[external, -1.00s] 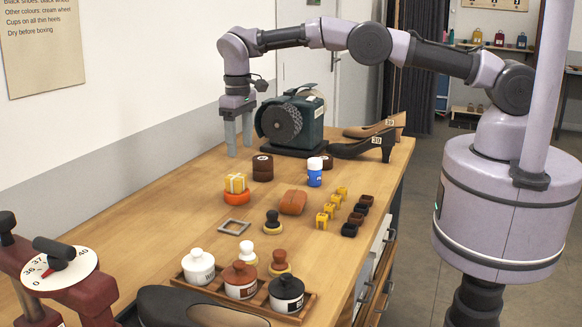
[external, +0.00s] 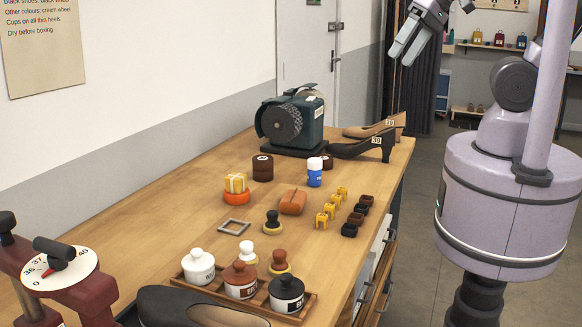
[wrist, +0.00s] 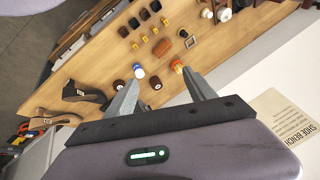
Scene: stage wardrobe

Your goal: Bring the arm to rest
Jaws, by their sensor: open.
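My gripper (external: 408,41) is raised high above the far right end of the bench, near the top edge of the external view. Its two fingers are apart with nothing between them. In the wrist view my gripper (wrist: 163,95) also shows open and empty, with the bench well below it. My arm is folded up toward my column, and its upper part is cut off by the top of the external view. The wooden bench (external: 200,227) stands clear of the gripper.
On the bench are a green wheel machine (external: 304,117), two shoes tagged 39 (external: 372,148), a blue bottle (external: 314,173), a tray (external: 308,304) of lidded jars, and several small yellow and dark pieces. A red gauge device (external: 58,275) stands at the near left. A dark curtain (external: 410,100) hangs behind.

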